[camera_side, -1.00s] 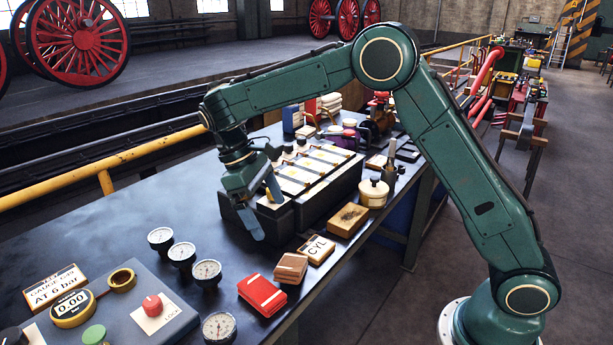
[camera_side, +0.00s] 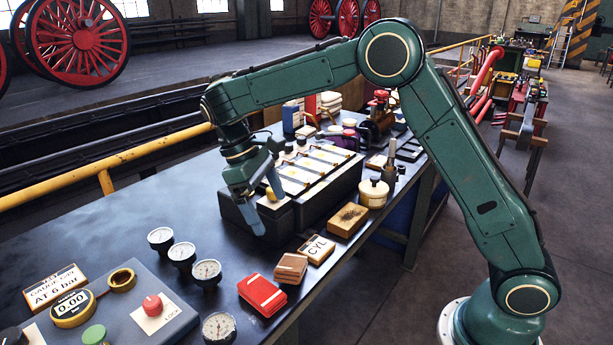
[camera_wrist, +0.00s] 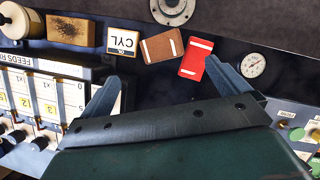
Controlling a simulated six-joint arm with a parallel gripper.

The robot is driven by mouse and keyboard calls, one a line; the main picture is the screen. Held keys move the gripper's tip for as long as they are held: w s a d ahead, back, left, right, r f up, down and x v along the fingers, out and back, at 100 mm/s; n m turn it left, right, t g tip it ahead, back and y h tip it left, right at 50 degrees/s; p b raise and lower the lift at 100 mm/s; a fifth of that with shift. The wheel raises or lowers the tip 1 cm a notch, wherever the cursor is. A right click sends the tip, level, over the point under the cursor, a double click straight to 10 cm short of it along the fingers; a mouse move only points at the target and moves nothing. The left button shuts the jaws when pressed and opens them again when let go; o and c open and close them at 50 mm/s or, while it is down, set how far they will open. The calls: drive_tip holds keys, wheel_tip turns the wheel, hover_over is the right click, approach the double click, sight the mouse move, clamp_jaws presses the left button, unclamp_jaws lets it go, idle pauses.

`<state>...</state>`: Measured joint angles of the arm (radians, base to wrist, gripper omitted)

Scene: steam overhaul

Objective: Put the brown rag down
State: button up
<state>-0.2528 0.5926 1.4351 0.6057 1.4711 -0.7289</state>
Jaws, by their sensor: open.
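The brown rag (camera_side: 291,267) lies folded on the bench near its front edge, between the red rag (camera_side: 262,294) and the CYL card (camera_side: 316,250). In the wrist view the brown rag (camera_wrist: 162,46) lies flat, with the red rag (camera_wrist: 196,58) beside it on the right, a small gap between them. My gripper (camera_side: 265,210) is open and empty, above the bench at the near end of the feed box (camera_side: 315,185). In the wrist view its fingers (camera_wrist: 165,90) are wide apart, and the brown rag lies beyond them.
Several gauges (camera_side: 206,270) stand left of the rags, near the panel with the red LOCK knob (camera_side: 152,306). A wooden brush block (camera_side: 347,219) and a cream pot (camera_side: 373,192) stand along the front edge. The bench between gauges and gripper is clear.

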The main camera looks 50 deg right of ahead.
drive_tip(key=s+d+r+m+t, duration=0.2)
drive_tip(key=s+d+r+t, duration=0.4)
drive_tip(key=s+r, duration=0.55)
drive_tip(key=s+f+m+t+y, duration=0.1)
drive_tip(key=s+f+m+t, duration=0.1)
drive_tip(key=s, duration=1.2)
drive_tip(key=shift+s+d+f+t+y, duration=0.15)
drive_tip(key=shift+d+f+t+y, duration=0.2)
drive_tip(key=shift+t, duration=0.45)
drive_tip(key=shift+r, duration=0.1)
drive_tip(key=shift+c, duration=0.4)
drive_tip(key=c, duration=0.4)
drive_tip(key=shift+o, duration=0.2)
